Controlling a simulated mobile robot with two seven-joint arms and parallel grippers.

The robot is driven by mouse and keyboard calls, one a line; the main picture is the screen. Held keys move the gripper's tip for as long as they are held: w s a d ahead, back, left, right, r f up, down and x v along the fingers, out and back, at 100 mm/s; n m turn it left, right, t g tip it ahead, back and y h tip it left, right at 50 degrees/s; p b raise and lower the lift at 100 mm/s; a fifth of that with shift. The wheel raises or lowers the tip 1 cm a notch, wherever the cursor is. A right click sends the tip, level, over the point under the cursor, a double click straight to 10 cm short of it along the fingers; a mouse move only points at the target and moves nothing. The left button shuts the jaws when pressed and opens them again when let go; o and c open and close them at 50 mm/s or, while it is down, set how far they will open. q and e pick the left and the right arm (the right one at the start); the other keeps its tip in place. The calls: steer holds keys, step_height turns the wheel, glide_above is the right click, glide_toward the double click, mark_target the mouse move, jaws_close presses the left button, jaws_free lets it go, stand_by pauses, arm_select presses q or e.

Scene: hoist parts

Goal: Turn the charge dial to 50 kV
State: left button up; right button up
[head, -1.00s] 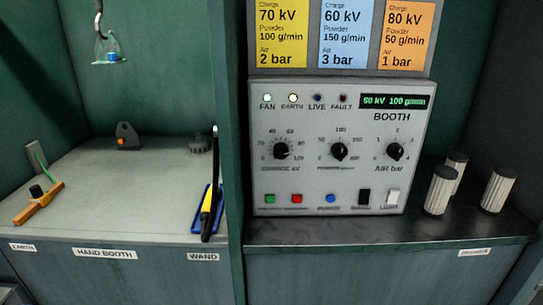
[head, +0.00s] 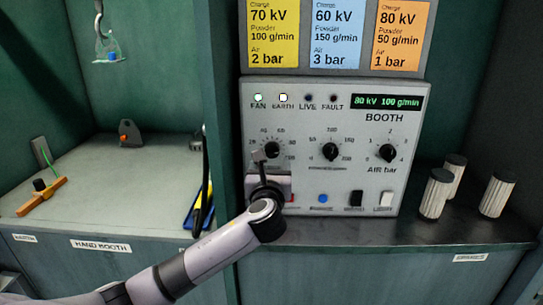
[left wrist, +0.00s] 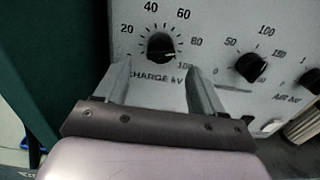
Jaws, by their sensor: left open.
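The charge dial (head: 271,150) is a black knob at the left of the grey booth panel. In the left wrist view the dial (left wrist: 160,47) shows with its scale from 20 to 100 and the label "CHARGE kV". Its pointer seems to lie toward the right, high side. The panel display (head: 387,102) reads 80 kV 100 g/min. My left gripper (head: 262,157) is in front of the dial and hides part of it and its label. In the left wrist view its fingers (left wrist: 160,78) are spread, empty, just below and either side of the knob, with no visible contact.
The powder dial (head: 330,151) and air dial (head: 388,153) are to the right. Buttons and switches, such as the blue button (head: 323,199), line the panel's bottom. Colored cards (head: 344,35) hang above. White ribbed cylinders (head: 497,195) stand right. A green divider (head: 222,120) is left.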

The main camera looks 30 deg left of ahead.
mark_target(272, 155)
arm_select(q)
steer(key=shift+x, duration=3.05)
steer(key=shift+d, duration=0.1)
steer(key=c, duration=1.1)
